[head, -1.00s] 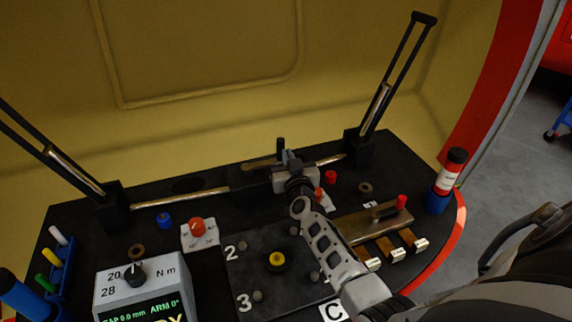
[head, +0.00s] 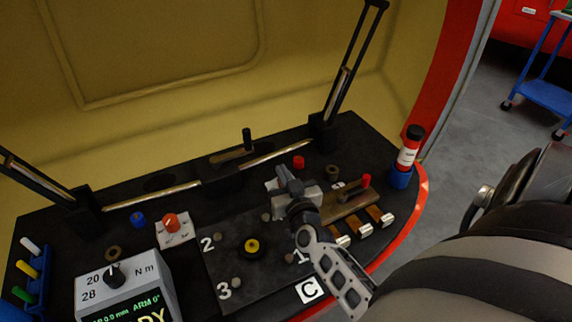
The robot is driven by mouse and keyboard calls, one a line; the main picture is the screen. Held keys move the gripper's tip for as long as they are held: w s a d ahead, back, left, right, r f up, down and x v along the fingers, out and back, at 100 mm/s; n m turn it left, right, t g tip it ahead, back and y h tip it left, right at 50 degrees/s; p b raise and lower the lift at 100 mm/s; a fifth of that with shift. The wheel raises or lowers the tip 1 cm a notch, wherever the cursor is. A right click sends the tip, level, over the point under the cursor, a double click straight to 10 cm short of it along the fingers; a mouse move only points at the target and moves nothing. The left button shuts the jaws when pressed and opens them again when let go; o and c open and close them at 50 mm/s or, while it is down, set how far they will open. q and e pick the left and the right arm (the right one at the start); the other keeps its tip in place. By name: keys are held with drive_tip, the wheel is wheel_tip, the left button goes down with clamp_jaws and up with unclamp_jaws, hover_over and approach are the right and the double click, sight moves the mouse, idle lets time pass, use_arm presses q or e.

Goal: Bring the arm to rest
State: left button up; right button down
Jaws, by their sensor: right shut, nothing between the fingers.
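My right gripper (head: 291,180) shows in the head view at the end of my right arm, which comes in from the lower right. Its fingers are shut with nothing between them. It is above the black console (head: 190,265), near the brass plate with the red-knobbed lever (head: 366,181), and hides part of that area. It appears raised clear of the console. My left gripper is not in view.
A red-and-white bottle (head: 408,150) stands in a blue holder at the console's right end. A torque box (head: 125,285) with a dial sits front left. Tall black-framed arms (head: 352,75) rise at the back. A blue cart (head: 545,90) stands on the open floor right.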

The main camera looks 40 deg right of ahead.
drive_tip(key=shift+s, duration=0.45)
drive_tip(key=s+a+f+n+g+y, duration=0.1)
drive_tip(key=s+a+n+g+y, duration=0.25)
drive_tip(key=a, duration=0.35)
drive_tip(key=s+a+f+n+g+y, duration=0.1)
drive_tip(key=s+a+n+g+y, duration=0.3)
drive_tip(key=a, duration=0.4)
drive_tip(key=s+r+m+g, duration=0.15)
drive_tip(key=s+g, duration=0.45)
drive_tip(key=s, duration=0.9)
drive_tip(key=w+a+f+t, duration=0.1)
drive_tip(key=w+t, duration=0.1)
drive_tip(key=w+a+f+t+y, duration=0.1)
drive_tip(key=w+a+f, duration=0.1)
drive_tip(key=w+a+f+t, duration=0.1)
drive_tip(key=w+a+t, duration=0.1)
drive_tip(key=shift+f+n+t+y, duration=0.25)
drive_tip(key=shift+f+n+t, duration=0.1)
drive_tip(key=shift+f+n, duration=0.05)
drive_tip(key=shift+w+a+f+t+y, duration=0.2)
drive_tip(key=shift+a+t+y, duration=0.1)
drive_tip(key=shift+a+t, duration=0.35)
